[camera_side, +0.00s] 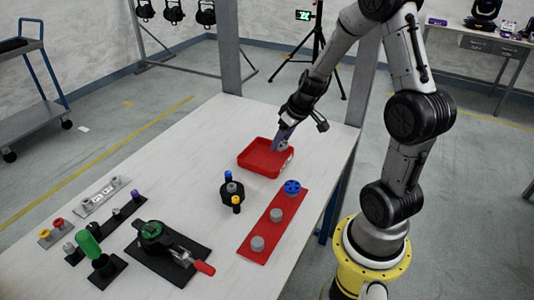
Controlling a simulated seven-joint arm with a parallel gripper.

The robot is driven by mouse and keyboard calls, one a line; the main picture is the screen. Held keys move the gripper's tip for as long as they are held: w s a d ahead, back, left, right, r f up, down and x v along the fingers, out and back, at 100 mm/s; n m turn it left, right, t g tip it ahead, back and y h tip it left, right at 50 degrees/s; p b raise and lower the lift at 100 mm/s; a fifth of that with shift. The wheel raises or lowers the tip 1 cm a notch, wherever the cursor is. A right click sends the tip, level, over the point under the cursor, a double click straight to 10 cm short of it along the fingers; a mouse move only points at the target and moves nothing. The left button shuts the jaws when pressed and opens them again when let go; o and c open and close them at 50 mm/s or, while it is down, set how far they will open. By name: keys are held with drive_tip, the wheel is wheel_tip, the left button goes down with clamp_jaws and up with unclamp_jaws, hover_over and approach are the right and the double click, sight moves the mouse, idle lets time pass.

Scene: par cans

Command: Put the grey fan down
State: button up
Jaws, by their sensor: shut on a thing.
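My gripper (282,143) is shut on the grey fan (283,147), a small grey piece at its fingertips. The fan is over the right part of the red tray (252,169). I cannot tell whether it touches the tray floor. The fingers partly hide it.
A red mat (270,231) to the front right of the tray bears a blue fan (292,187) and two grey round parts (276,215). A black holder (232,191) with blue and yellow knobs stands in front of the tray. A black fixture with a red-handled clamp (180,256) stands front left.

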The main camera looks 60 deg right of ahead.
hover_over(264, 159)
drive_tip(key=s, duration=0.2)
drive_tip(key=f, duration=0.6)
drive_tip(key=shift+w+a+f, duration=0.1)
drive_tip(key=shift+a+f, duration=0.1)
drive_tip(key=shift+f, duration=0.15)
drive_tip(key=shift+w+d+f, duration=0.1)
drive_tip(key=shift+w+f, duration=0.05)
drive_tip(key=shift+f, duration=0.1)
drive_tip(key=shift+w+f, duration=0.1)
drive_tip(key=shift+f, duration=1.55)
drive_tip(key=shift+f, duration=0.15)
drive_tip(key=o, duration=1.3)
drive_tip(key=shift+r, duration=0.2)
